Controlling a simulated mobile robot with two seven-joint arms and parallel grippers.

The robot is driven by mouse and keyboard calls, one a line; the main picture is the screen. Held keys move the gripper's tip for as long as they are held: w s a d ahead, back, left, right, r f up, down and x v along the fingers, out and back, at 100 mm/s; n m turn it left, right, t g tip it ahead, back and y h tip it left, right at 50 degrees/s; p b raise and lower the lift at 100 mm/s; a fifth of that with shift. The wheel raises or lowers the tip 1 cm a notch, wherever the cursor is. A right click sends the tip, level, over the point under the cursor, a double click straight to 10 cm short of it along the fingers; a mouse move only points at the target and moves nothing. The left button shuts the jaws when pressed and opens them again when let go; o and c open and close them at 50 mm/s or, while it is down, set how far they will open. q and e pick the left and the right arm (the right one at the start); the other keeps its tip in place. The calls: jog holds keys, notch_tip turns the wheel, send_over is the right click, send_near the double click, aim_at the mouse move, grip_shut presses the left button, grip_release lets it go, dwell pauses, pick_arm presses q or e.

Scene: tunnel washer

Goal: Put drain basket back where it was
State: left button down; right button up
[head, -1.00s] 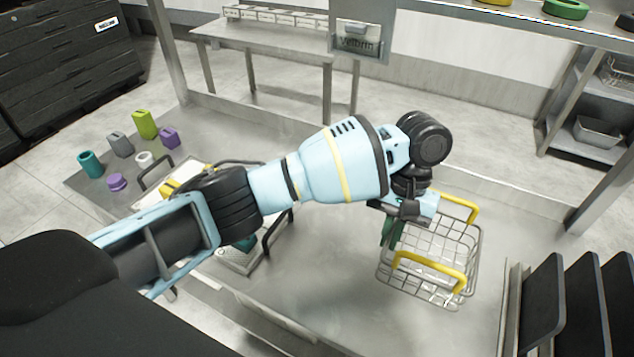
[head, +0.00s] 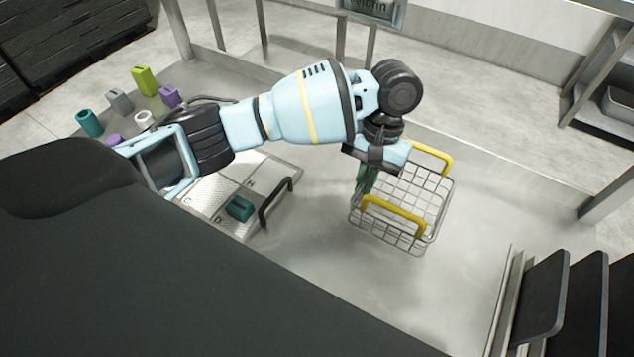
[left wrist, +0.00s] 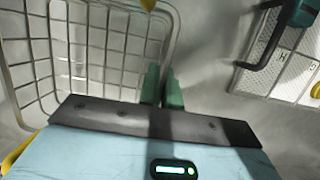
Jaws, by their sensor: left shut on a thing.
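The drain basket (head: 415,199) is a silver wire basket with two yellow handles, over the steel counter right of centre in the head view. My left gripper (head: 367,178) is at its left side. In the left wrist view, the green fingers (left wrist: 163,88) are shut on the wire rim of the basket (left wrist: 100,45), with the basket to their left. The basket looks about level. I cannot tell whether its base touches the counter. My forearm hides part of the counter behind it. My right gripper is not in view.
A lettered tray (head: 268,172) with black handles and a teal block (head: 239,208) lies left of the basket. Several coloured containers stand at the far left, among them a lime one (head: 145,80). Black upright panels (head: 545,295) stand at right. The counter in front of the basket (head: 380,290) is clear.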

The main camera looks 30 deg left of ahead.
pick_arm(q)
jog(key=s+a, duration=0.1)
jog(key=a, duration=0.4)
jog(key=s+a, duration=0.1)
jog(key=a, duration=0.2)
jog(key=shift+s+f+p, duration=0.3)
jog(key=shift+f, duration=0.05)
jog(key=shift+a+f, duration=0.15)
jog(key=shift+f, duration=1.6)
jog(key=shift+f, duration=0.1)
jog(key=c, duration=1.6)
grip_release()
jog(key=shift+o, duration=0.3)
jog(key=v, duration=1.2)
